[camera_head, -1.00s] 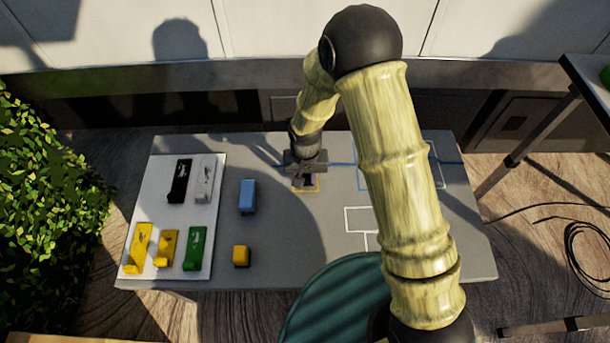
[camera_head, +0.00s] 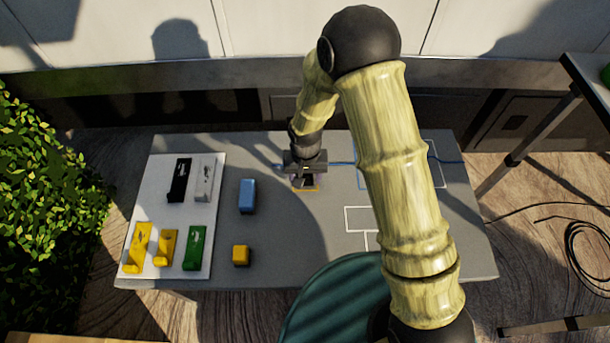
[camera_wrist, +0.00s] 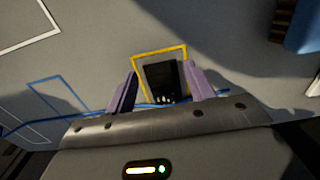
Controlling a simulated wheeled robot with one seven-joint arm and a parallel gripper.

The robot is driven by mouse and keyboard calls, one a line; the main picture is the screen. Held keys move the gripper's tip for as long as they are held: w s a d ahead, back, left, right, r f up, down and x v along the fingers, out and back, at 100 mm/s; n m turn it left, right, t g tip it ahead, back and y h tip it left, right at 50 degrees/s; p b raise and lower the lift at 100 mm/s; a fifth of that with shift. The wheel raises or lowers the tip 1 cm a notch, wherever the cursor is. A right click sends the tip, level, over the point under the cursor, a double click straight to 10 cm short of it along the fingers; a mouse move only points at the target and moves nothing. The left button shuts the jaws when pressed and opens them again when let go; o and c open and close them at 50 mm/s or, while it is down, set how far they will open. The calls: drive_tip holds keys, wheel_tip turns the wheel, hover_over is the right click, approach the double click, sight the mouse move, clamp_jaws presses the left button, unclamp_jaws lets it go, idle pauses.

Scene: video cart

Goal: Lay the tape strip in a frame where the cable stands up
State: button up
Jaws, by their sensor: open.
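My gripper (camera_head: 305,181) is low over the table's back part, its two purple fingers apart. In the wrist view, a black piece (camera_wrist: 163,76) sits between the fingers (camera_wrist: 160,92) inside a yellow outlined frame (camera_wrist: 157,51); whether the fingers touch it I cannot tell. I cannot tell for sure that this black piece is the tape strip. The blue cable (camera_head: 342,163) runs along the back of the table and passes by the gripper; it also shows in the wrist view (camera_wrist: 80,114). Its height above the table is unclear.
A white board (camera_head: 147,209) at left holds black, white, yellow and green pieces. A blue block (camera_head: 247,196) and a yellow block (camera_head: 241,256) stand on the grey table (camera_head: 300,245). Blue frames (camera_head: 441,176) and white frames (camera_head: 347,219) are outlined to the right, partly behind my arm.

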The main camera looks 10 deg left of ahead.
wheel_tip(320, 180, up, 18)
drive_tip(key=p, duration=0.4)
drive_tip(key=shift+f, duration=0.25)
idle(0.3)
drive_tip(key=s+d+r+m+t, duration=0.1)
drive_tip(key=s+d+r, duration=0.15)
drive_tip(key=d, duration=0.55)
drive_tip(key=s+d+r+m+t, duration=0.1)
drive_tip(key=s+d+r, duration=0.15)
drive_tip(key=d, duration=0.65)
drive_tip(key=s+d+r+m+t, duration=0.1)
drive_tip(key=s+d+r, duration=0.15)
drive_tip(key=d, duration=0.55)
wheel_tip(320, 180, up, 27)
drive_tip(key=p, duration=2.6)
drive_tip(key=shift+w+d+f, duration=0.2)
drive_tip(key=shift+d, duration=0.05)
